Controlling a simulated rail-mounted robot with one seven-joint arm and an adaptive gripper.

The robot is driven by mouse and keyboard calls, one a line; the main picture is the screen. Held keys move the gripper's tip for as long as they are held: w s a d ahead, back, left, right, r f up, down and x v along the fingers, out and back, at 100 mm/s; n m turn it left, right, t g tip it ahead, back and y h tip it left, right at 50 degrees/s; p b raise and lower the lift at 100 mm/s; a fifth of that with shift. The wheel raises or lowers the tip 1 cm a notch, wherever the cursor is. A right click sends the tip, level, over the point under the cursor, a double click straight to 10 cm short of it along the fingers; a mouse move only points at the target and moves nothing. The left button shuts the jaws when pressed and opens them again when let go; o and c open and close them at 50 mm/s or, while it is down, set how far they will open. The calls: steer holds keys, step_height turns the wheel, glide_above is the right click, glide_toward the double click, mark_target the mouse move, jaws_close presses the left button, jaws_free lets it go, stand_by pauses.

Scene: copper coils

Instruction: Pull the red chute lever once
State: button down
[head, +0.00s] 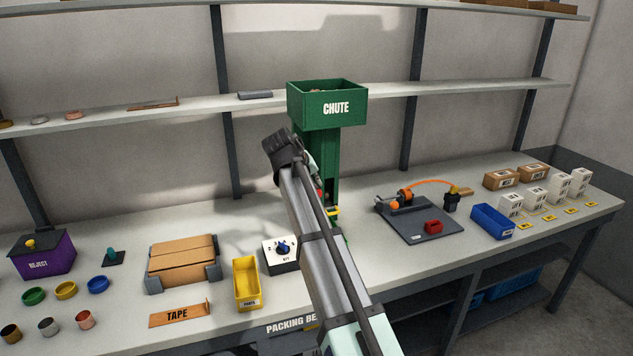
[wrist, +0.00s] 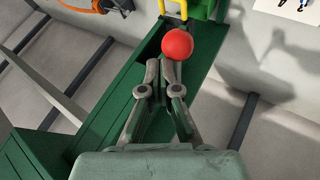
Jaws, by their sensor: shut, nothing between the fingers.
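The green chute (head: 327,107) stands upright on the bench, a labelled hopper on a column; it also shows in the wrist view (wrist: 112,108). The lever's red ball knob (wrist: 177,44) is in the upper middle of the wrist view; the rest of the lever is hidden there. My gripper (wrist: 163,72) is shut and empty, its fingertips just short of the knob in the picture, closest on the knob's lower side. I cannot tell whether they touch. In the head view my arm covers most of the gripper and the lever.
A yellow bracket (wrist: 173,9) sits beyond the knob. A dark fixture board (head: 420,222) lies to the right. A wall shelf (head: 420,94) runs behind the chute.

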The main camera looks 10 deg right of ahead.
steer(key=shift+s+f, duration=0.1)
steer(key=shift+f, duration=0.5)
stand_by(0.6)
steer(key=shift+r, duration=0.15)
stand_by(0.5)
steer(key=shift+w+r+p, duration=0.15)
steer(key=shift+r+p, duration=0.5)
steer(key=shift+r, duration=0.6)
steer(key=shift+w+r+p, duration=0.15)
steer(key=shift+r+p, duration=0.45)
steer(key=shift+r, duration=0.6)
steer(key=r+p, duration=0.1)
steer(key=r, duration=0.2)
steer(key=r+p, duration=0.1)
steer(key=r, duration=0.1)
steer(key=shift+w+p, duration=0.25)
steer(key=shift+p, duration=0.05)
